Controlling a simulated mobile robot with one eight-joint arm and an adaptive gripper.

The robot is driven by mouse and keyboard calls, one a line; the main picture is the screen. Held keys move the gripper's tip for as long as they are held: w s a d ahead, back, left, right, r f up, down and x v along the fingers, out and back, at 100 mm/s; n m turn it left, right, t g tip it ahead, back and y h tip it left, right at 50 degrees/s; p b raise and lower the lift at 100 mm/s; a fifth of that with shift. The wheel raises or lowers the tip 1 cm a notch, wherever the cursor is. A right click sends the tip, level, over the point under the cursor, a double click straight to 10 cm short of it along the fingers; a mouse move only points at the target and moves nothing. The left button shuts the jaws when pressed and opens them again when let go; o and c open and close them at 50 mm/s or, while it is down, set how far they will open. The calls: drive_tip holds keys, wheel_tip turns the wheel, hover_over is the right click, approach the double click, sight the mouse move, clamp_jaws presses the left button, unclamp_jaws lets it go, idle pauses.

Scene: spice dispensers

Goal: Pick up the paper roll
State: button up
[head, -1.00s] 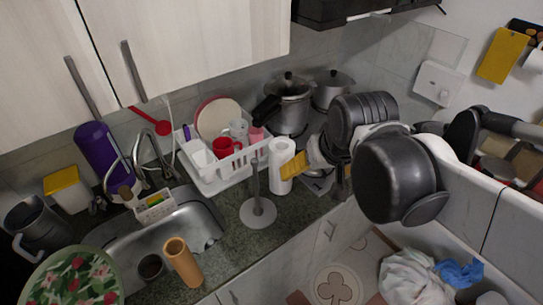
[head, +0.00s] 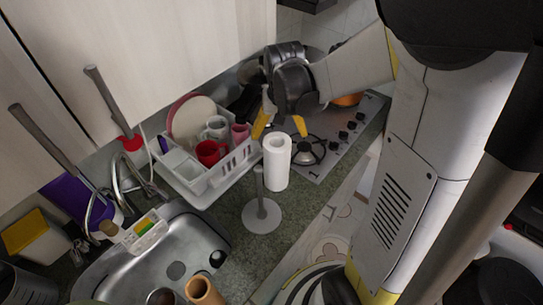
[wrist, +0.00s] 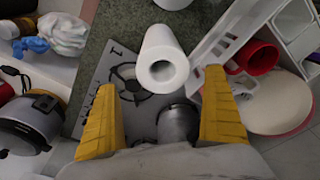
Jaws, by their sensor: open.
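The white paper roll (head: 277,163) stands upright on the dark counter, just right of a grey stand with a thin post (head: 262,214). In the wrist view the roll (wrist: 163,56) shows its open top end ahead of the fingers, near the middle. My gripper (head: 281,128) is open and empty, with its two yellow fingers spread above and behind the roll in the head view. In the wrist view my gripper (wrist: 161,79) has one finger to each side of the roll's near end, apart from it. Whether the fingertips reach the roll's height I cannot tell.
A white dish rack (head: 205,178) with a red mug (head: 209,151) and plates stands close left of the roll. The stove (head: 325,155) is behind and right. The sink (head: 160,262) lies front left. The wrist view shows a pot (wrist: 177,124) near the fingers.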

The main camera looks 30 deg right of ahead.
sight(277, 143)
drive_tip(key=f, duration=0.3)
drive_tip(key=f+b, duration=0.1)
drive_tip(key=f, duration=0.1)
drive_tip(key=shift+w+a, duration=0.15)
drive_tip(key=shift+w, duration=0.15)
drive_tip(key=c, duration=1.5)
drive_tip(key=shift+r, duration=0.1)
